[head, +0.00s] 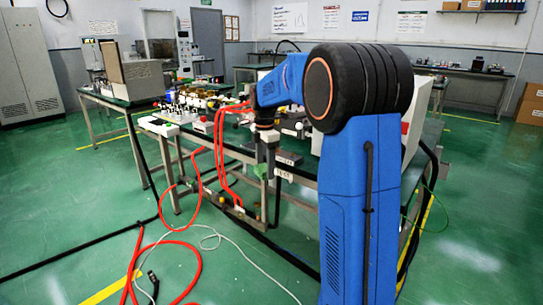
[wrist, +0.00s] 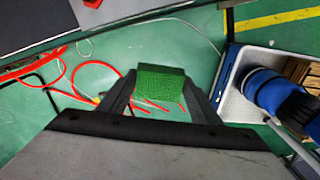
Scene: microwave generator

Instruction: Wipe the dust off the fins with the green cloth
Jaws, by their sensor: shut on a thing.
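The green cloth (wrist: 160,85) is a textured green pad between the fingertips of my gripper (wrist: 160,92) in the wrist view. My gripper is shut on it, with one dark finger at each side, above the floor. In the head view my gripper (head: 264,163) hangs low at the front side of the workbench (head: 240,152), and a small patch of the cloth (head: 262,171) shows there. I cannot make out the fins among the crowded equipment on the bench, and my arm hides part of the bench.
Red hoses (head: 178,262) and a thin pale cable (head: 237,247) lie on the green floor; red hoses also hang from the bench front. Black cables run along the floor. Another bench (head: 104,103) stands at the left, with clear floor in front of it.

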